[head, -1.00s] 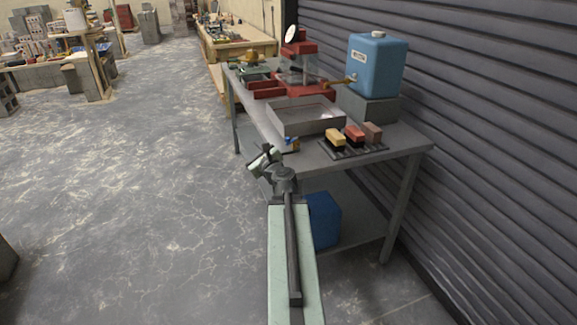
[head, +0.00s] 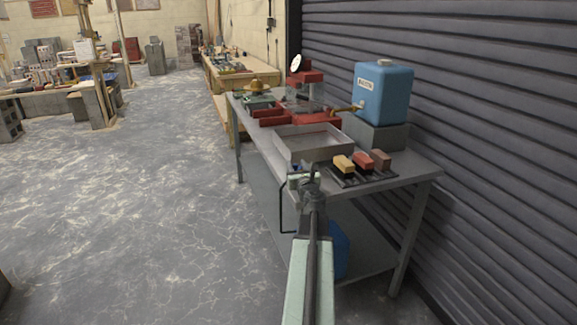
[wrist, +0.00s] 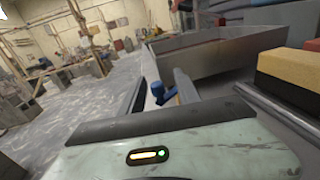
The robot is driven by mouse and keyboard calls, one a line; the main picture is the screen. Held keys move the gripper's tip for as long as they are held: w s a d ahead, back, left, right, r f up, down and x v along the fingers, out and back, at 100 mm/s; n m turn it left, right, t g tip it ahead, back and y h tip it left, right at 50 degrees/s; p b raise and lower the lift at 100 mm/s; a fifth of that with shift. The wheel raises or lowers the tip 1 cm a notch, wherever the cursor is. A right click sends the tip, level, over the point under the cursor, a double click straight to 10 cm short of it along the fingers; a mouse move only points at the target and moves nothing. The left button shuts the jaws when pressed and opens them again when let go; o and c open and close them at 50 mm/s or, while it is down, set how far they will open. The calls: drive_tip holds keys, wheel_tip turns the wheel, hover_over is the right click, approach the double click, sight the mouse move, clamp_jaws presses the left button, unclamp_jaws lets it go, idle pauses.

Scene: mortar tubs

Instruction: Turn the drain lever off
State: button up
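The drain lever is a small blue handle at the front corner of a grey metal tray (head: 318,152). In the wrist view the blue lever (wrist: 157,92) stands just ahead of my gripper, in the gap between two finger-like parts, a dark one on the left and a grey-brown one on the right. Whether they touch it I cannot tell. In the head view my gripper (head: 302,178) is at the tray's near corner and mostly hides the lever. My gripper looks open, with nothing held.
Yellow, red and brown blocks (head: 363,161) lie on a dark rack right of the tray. A blue jug (head: 384,92) stands on a grey block behind. The grey table (head: 405,180) stands beside a shutter wall. The floor to the left is clear.

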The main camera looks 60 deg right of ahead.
drive_tip(key=shift+w, duration=0.1)
clamp_jaws()
drive_tip(key=shift+w+a, duration=0.1)
drive_tip(key=shift+w+m+g+h, duration=0.45)
drive_tip(key=shift+m+g+h, duration=0.35)
drive_tip(key=shift+g, duration=0.2)
drive_tip(key=m+g+h, duration=0.1)
drive_tip(key=w+m+g+h, duration=0.1)
drive_tip(key=g, duration=0.1)
drive_tip(key=shift+w, duration=0.1)
drive_tip(key=m+g, duration=0.1)
drive_tip(key=g, duration=0.1)
drive_tip(key=w+d+m+g+h, duration=0.1)
drive_tip(key=shift+m+g, duration=0.4)
drive_tip(key=shift+d+m+g, duration=0.1)
drive_tip(key=shift+m+g, duration=0.4)
drive_tip(key=shift+g, duration=0.2)
